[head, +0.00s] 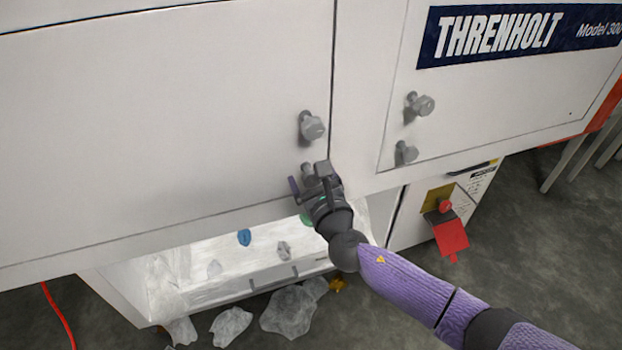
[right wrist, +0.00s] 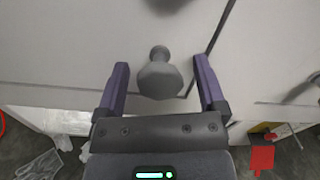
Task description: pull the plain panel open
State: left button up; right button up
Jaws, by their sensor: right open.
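The plain panel (head: 165,110) is the wide, pale, unmarked front on the left of the white cabinet in the head view, and it looks shut. Its upper knob (head: 312,126) is grey and sits near its right edge. My right gripper (head: 308,178) is at the panel's lower right corner, below that knob. In the right wrist view its purple fingers are open, with the lower grey knob (right wrist: 160,77) between them and gaps on both sides. The gripper mostly hides this lower knob in the head view. My left gripper is not in view.
A panel with a dark THRENHOLT sign (head: 520,33) and two grey knobs (head: 420,104) is to the right. Below is an open bay (head: 215,265) with crumpled clear film (head: 290,310) on the floor. A red switch flap (head: 450,236) is at lower right.

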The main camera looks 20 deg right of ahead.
grip_shut()
dwell(0.3)
